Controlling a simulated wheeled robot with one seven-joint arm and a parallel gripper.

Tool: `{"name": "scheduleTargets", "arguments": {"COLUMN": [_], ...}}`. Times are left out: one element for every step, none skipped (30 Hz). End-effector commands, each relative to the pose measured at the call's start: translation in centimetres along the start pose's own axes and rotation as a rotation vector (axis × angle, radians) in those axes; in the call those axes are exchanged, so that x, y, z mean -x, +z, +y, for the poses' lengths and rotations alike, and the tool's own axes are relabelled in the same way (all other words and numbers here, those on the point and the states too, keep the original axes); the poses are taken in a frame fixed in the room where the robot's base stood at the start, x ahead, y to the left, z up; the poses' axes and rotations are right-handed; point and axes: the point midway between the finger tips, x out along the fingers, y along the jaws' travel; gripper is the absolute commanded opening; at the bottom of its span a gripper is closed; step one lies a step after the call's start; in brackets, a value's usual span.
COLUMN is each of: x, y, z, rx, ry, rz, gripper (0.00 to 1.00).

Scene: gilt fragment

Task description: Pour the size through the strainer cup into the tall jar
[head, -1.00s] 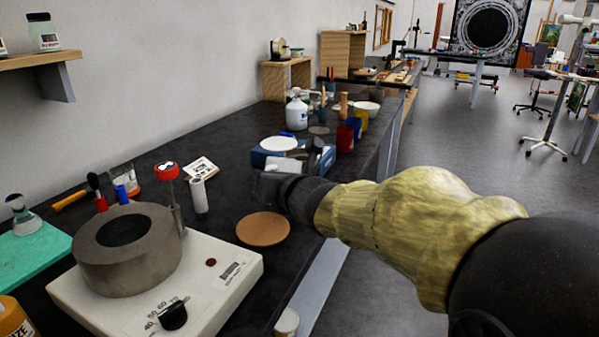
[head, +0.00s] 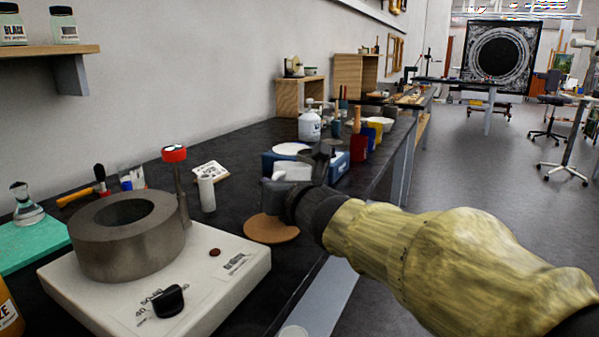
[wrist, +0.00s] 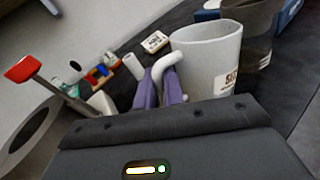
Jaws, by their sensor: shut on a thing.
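In the wrist view my gripper (wrist: 163,88) has its purple fingers shut on the handle of a white jug (wrist: 208,60). The jug carries a label that seems to read SIZE, and its inside cannot be made out. A dark see-through vessel (wrist: 259,22) stands just beyond the jug; I cannot tell whether it is the tall jar or the strainer cup. In the head view my gripper (head: 285,197) is over the far side of a cork disc (head: 271,230), and its fingers are hard to make out.
A white heater (head: 215,265) with a grey ring-shaped pot (head: 125,238) and a red-topped thermometer (head: 175,154) stands at front left. A white cylinder (head: 206,194) stands behind it. A blue block (head: 338,168), a white bottle (head: 309,124) and coloured cups crowd the bench beyond my gripper.

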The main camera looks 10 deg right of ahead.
Motion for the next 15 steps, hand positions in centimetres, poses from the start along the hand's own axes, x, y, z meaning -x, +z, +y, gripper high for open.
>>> {"name": "scheduleTargets", "arguments": {"x": [-0.1, -0.1, -0.1, -0.1, -0.1, -0.1, -0.1, -0.1, -0.1, -0.1, -0.1, -0.1, -0.1, -0.1, -0.1], "y": [-0.5, -0.6, -0.8, -0.9, -1.0, -1.1, -1.2, -1.3, -1.4, -1.4, -1.5, -1.6, -1.6, -1.7, -1.8], "z": [0.0, 0.0, 0.1, 0.1, 0.1, 0.1, 0.1, 0.2, 0.2, 0.3, 0.3, 0.4, 0.4, 0.4, 0.4], "rx": [0.007, 0.011, 0.016, 0.019, 0.023, 0.028, 0.031, 0.035, 0.041, 0.046, 0.050, 0.056, 0.061, 0.065, 0.071], "ry": [0.001, 0.002, 0.003, 0.003, 0.003, 0.002, 0.003, 0.003, 0.005, 0.005, 0.006, 0.007, 0.007, 0.007, 0.007], "rz": [-0.007, -0.009, -0.012, -0.014, -0.016, -0.019, -0.022, -0.024, -0.029, -0.032, -0.035, -0.039, -0.042, -0.045, -0.049], "gripper": [0.00, 0.00, 0.00, 0.00, 0.00, 0.00, 0.00, 0.00, 0.00, 0.00, 0.00, 0.00, 0.00, 0.00, 0.00]}}
